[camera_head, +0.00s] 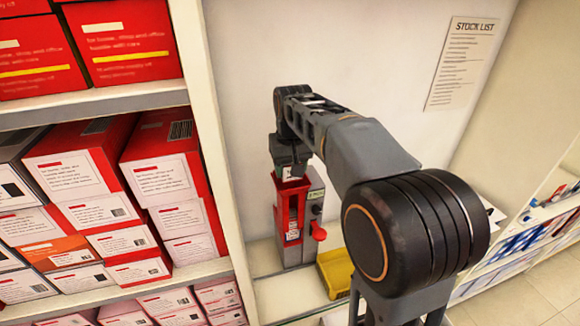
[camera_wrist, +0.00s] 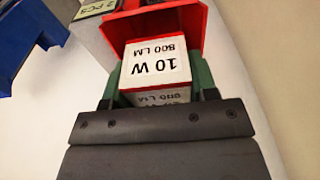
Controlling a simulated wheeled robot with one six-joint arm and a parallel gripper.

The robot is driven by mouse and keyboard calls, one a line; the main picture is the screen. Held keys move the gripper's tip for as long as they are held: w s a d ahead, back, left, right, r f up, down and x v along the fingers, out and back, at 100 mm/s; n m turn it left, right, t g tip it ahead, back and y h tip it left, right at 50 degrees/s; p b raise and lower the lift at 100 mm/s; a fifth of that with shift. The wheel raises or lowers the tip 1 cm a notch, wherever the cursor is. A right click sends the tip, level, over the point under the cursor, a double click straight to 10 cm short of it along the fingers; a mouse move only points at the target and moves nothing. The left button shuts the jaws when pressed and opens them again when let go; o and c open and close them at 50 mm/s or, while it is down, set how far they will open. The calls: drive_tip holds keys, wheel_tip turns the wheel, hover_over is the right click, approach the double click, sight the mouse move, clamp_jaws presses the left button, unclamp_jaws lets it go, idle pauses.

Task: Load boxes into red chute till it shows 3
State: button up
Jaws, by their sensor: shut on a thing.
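My gripper (camera_head: 291,168) is at the top of the red chute (camera_head: 290,210), which is fixed to a grey unit against the white wall. In the wrist view my gripper (camera_wrist: 156,76) is shut on a small white box (camera_wrist: 156,60) with red edges, marked 10 W 800 LM. The box is at the mouth of the red chute (camera_wrist: 190,27); I cannot tell how deep it sits. A small display (camera_wrist: 97,6) beside the chute seems to read 2 PCS. In the head view the held box is mostly hidden.
Shelves of red and white boxes (camera_head: 75,180) fill the left. A blue part (camera_wrist: 30,40) shows at the wrist view's left.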

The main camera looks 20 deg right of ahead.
drive_tip(key=shift+f+b, duration=0.85)
drive_tip(key=shift+f, duration=0.35)
drive_tip(key=o, duration=0.8)
drive_tip(key=shift+o, duration=0.2)
drive_tip(key=shift+r, duration=0.15)
drive_tip(key=shift+o, duration=0.9)
wheel_tip(320, 180, up, 4)
drive_tip(key=p, duration=0.4)
drive_tip(key=shift+r, duration=0.2)
wheel_tip(320, 180, up, 4)
drive_tip(key=p, duration=0.3)
drive_tip(key=shift+f, duration=0.2)
